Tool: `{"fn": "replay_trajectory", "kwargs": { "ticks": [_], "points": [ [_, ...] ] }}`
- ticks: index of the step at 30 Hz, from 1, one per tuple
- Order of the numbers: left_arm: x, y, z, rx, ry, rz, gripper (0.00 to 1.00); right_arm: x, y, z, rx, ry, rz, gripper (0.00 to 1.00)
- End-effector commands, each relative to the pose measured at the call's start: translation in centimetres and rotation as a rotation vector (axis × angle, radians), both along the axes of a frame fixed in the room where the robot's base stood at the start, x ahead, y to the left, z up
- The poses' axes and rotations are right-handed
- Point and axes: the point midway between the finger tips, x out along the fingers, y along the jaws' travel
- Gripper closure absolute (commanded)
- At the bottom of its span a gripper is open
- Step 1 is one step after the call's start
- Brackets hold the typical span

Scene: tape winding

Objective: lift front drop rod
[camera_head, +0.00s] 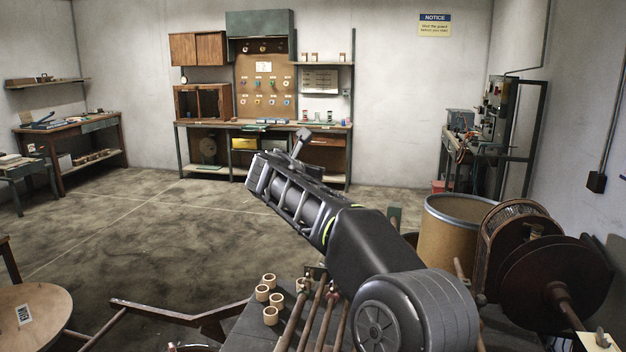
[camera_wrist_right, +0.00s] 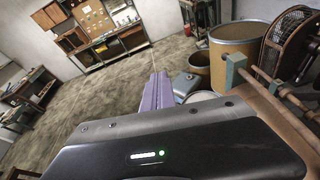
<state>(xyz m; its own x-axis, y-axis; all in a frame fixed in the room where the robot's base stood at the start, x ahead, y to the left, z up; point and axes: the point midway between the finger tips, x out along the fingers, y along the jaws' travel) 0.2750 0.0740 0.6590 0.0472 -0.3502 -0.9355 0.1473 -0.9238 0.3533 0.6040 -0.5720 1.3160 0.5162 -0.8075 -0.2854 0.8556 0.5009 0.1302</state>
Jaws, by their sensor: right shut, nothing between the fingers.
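Several thin brown rods (camera_head: 307,318) run side by side over a dark table, partly hidden behind my right arm; I cannot tell which is the front drop rod. In the right wrist view a brown rod (camera_wrist_right: 278,88) passes a green block (camera_wrist_right: 235,68) at the right. My right gripper (camera_head: 303,137) is raised well above the rods and points away toward the back of the room. Its fingers are closed together and empty in the right wrist view (camera_wrist_right: 158,80). My left gripper is not in view.
Small tan rings (camera_head: 270,315) sit left of the rods. A brown drum (camera_head: 450,230) and a large dark reel (camera_head: 555,280) stand at the right. A round wooden top (camera_head: 30,315) is at lower left. The floor (camera_head: 160,230) is open toward the back workbench (camera_head: 265,128).

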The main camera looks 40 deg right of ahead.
Motion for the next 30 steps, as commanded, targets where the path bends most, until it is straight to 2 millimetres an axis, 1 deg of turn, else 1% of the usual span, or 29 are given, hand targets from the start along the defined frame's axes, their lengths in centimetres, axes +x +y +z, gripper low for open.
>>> {"fn": "replay_trajectory", "kwargs": {
  "ticks": [1, 3, 7, 24, 27, 29, 30],
  "points": [
    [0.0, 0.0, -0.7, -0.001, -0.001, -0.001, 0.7, -0.4, 0.8, -0.3, 0.003, -0.003, 0.004, 1.0],
    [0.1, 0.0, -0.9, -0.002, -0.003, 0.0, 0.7, -0.9, 1.5, -0.1, 0.001, -0.001, 0.003, 1.0],
    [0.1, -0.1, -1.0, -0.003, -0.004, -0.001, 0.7, -1.4, 2.1, 0.0, 0.001, -0.001, 0.001, 1.0],
    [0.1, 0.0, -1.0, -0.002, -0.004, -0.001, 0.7, -1.4, 2.2, 0.1, 0.0, 0.0, 0.0, 1.0],
    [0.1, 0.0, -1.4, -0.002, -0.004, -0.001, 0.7, -1.4, 2.3, -0.5, 0.001, 0.003, 0.001, 1.0],
    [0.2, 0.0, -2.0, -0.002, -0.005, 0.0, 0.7, -1.5, 2.5, -1.2, 0.002, 0.007, 0.001, 1.0],
    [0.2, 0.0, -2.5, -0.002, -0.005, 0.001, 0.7, -1.5, 2.6, -1.9, 0.001, 0.01, 0.001, 1.0]
  ]
}}
